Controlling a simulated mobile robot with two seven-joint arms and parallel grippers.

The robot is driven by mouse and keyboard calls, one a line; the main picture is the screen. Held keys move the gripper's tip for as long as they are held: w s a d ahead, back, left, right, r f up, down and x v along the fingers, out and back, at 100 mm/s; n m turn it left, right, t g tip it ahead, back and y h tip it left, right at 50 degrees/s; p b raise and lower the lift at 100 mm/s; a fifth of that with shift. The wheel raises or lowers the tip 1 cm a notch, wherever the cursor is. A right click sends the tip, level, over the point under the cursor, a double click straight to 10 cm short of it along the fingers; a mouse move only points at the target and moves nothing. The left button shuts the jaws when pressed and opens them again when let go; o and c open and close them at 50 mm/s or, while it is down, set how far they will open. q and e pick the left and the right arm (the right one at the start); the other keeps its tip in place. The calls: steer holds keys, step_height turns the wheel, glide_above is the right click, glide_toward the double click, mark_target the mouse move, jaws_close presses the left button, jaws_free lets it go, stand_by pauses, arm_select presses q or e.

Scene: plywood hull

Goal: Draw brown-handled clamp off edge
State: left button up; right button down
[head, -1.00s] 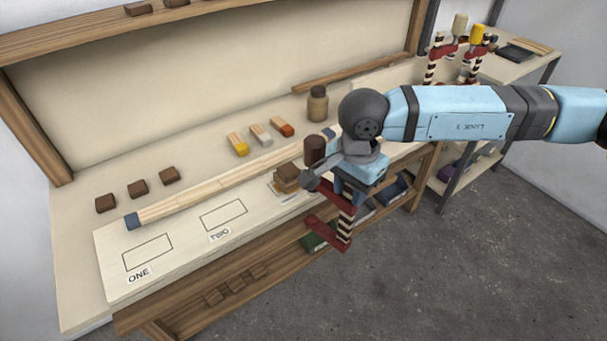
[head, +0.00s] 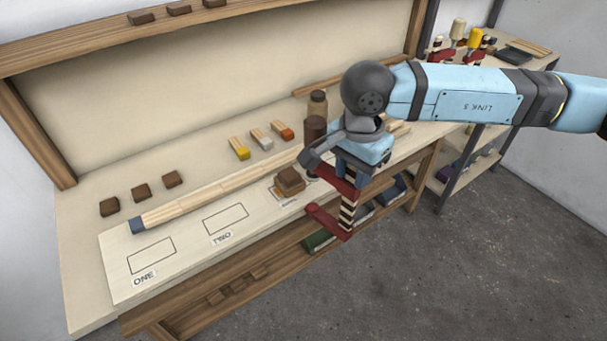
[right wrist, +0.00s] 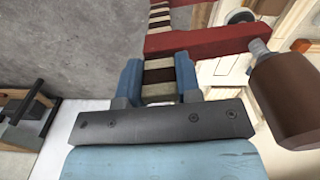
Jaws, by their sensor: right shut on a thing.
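The brown-handled clamp has a dark brown handle (head: 315,130), red jaws (head: 327,221) and a striped bar (head: 347,212). It hangs upright at the bench's front edge, right of a stacked brown block (head: 289,179). My right gripper (head: 352,180) is shut on the striped bar. In the right wrist view, my gripper's blue fingers (right wrist: 158,80) pinch the bar, with the red upper jaw (right wrist: 205,42) and brown handle (right wrist: 292,98) to the right. Whether the jaws still overlap the bench edge is hard to tell. My left gripper is not in view.
The bench (head: 80,285) carries a long pale strip (head: 190,203), several small blocks and a brown jar (head: 317,103). A lower shelf (head: 190,305) runs underneath. Other clamps (head: 472,40) stand on the right-hand bench. Open floor (head: 440,270) lies in front.

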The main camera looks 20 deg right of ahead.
step_height(320, 180, up, 3)
steer(key=shift+f+p, duration=0.1)
steer(key=shift+p, duration=0.3)
steer(key=shift+r+p, duration=1.15)
steer(key=shift+r, duration=2.9)
